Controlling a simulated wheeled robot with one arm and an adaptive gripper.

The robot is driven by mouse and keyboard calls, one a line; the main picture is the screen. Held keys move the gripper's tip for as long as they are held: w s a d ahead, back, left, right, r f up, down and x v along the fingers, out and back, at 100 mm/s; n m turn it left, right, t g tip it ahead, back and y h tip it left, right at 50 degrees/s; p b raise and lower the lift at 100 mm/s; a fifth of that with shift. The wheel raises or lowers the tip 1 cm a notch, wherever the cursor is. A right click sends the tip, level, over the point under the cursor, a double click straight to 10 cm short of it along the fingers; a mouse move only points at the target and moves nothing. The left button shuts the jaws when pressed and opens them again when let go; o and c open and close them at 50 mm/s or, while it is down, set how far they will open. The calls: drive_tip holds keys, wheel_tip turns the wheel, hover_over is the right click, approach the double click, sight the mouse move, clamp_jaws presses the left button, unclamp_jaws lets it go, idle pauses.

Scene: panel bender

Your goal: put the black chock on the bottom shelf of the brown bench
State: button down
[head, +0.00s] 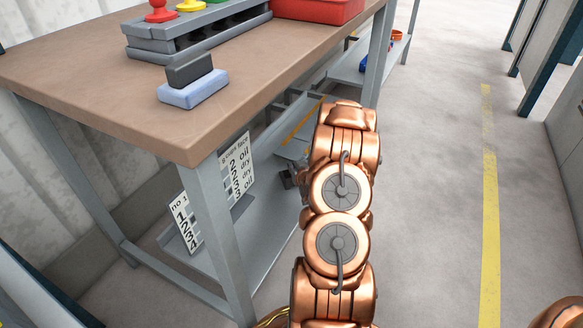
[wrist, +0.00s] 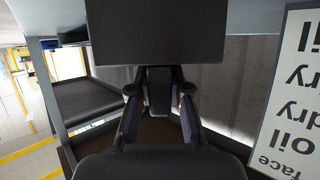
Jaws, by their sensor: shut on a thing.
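The brown bench (head: 120,80) has a brown top on grey legs; its grey bottom shelf (head: 262,235) shows low between the legs in the head view. My arm reaches down beside the bench's right side. In the head view my gripper is mostly hidden behind my arm and the bench. In the wrist view my gripper (wrist: 158,100) is shut on a dark narrow part between its fingers. A wide black block, seemingly the black chock (wrist: 155,32), is just beyond the fingertips. I cannot tell whether it touches the shelf.
White sign boards (head: 185,222) stand on the left of the bottom shelf; one shows close at the right in the wrist view (wrist: 295,95). A black-and-blue block (head: 193,82), a grey rack (head: 190,32) and a red bin (head: 318,8) are on the top. The floor at right is clear.

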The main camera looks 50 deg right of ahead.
drive_tip(key=shift+f, duration=0.1)
drive_tip(key=c, duration=1.1)
unclamp_jaws()
drive_tip(key=shift+a, duration=0.1)
drive_tip(key=shift+r, duration=0.2)
drive_tip(key=shift+p+v, duration=2.85)
drive_tip(key=shift+v, duration=3.1)
drive_tip(key=shift+s, duration=0.1)
